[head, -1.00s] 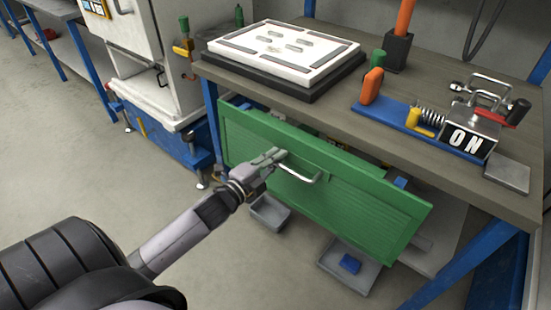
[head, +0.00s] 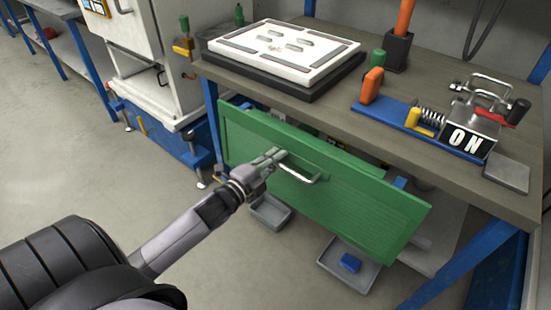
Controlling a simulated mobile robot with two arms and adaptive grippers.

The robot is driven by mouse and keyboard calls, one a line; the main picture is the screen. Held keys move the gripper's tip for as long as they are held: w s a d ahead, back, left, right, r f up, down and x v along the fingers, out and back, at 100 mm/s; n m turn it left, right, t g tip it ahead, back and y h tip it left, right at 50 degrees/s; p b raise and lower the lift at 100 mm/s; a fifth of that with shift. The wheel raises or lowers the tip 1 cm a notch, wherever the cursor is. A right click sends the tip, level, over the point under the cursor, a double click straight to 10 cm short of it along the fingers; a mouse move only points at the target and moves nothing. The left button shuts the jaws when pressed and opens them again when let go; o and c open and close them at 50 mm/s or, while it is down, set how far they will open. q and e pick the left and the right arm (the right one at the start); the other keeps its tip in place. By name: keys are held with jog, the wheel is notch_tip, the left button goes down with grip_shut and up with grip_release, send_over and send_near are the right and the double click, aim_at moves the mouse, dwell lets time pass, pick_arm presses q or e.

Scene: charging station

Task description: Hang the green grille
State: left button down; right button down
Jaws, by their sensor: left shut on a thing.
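The green grille (head: 345,205) is a long green panel with louvred areas and a silver handle in its middle. It stands on edge, tilted, at the front of the workbench below the top. My left gripper (head: 276,158) is shut on the handle (head: 301,176) of the grille, at the handle's left end. How the grille is held at its back is hidden. My right gripper is not in view.
The workbench (head: 440,172) has blue legs and carries a white plate (head: 285,53) and a blue fixture with an "ON" block (head: 468,138). Grey bins (head: 347,268) sit below the grille. A white machine (head: 150,55) stands at the left. The floor in front is clear.

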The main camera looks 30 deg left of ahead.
pick_arm(q)
jog(key=c, duration=1.6)
grip_release()
jog(key=shift+f, duration=0.2)
jog(key=s, duration=0.8)
jog(key=s+a+r, duration=0.1)
jog(key=s, duration=0.3)
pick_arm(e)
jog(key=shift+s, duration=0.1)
